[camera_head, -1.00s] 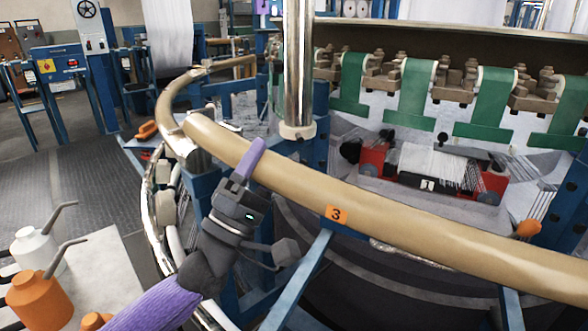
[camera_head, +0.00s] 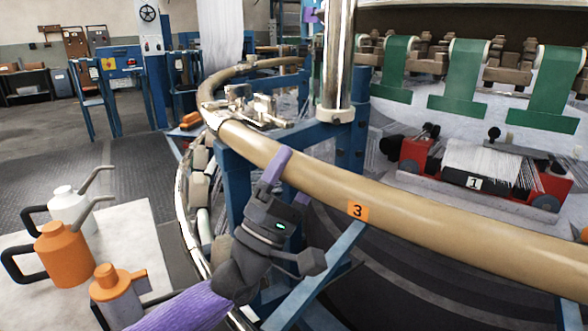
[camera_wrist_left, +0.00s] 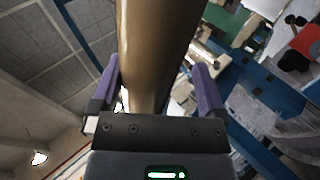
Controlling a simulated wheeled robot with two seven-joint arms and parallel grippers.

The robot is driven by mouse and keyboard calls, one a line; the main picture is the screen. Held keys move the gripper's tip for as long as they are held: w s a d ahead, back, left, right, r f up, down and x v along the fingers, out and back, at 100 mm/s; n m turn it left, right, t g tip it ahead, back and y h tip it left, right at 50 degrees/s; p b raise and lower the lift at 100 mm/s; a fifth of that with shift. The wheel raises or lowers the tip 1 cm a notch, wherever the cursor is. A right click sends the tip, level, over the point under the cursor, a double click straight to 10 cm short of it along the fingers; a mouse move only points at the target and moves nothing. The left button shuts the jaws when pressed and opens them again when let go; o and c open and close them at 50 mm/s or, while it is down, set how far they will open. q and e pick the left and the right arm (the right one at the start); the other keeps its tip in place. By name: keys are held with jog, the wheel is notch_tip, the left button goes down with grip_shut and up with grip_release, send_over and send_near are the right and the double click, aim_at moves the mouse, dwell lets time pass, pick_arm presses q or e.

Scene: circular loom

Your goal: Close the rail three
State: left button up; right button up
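Rail three is a thick tan curved rail (camera_head: 420,216) with an orange "3" label (camera_head: 357,211), running from the lower right to the upper left of the head view. Its left end meets the neighbouring tan rail section (camera_head: 207,92) beside the metal fittings, and the two look in line. A small gap there cannot be ruled out. My left gripper (camera_head: 278,166) is at the outer side of rail three. In the left wrist view the rail (camera_wrist_left: 152,45) lies between the open purple fingers (camera_wrist_left: 158,85), with a gap at the right finger. My right gripper is not in view.
A shiny vertical post (camera_head: 338,60) stands behind the rail. A red shuttle carriage (camera_head: 475,170) sits inside the ring. A pale table (camera_head: 75,250) at the lower left holds orange and white oil cans (camera_head: 65,253). The floor at the left is clear.

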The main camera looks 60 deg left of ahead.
pick_arm(q)
jog(key=shift+o, duration=0.9)
jog(key=shift+f, duration=0.1)
jog(key=v, duration=1)
jog(key=shift+p, duration=0.45)
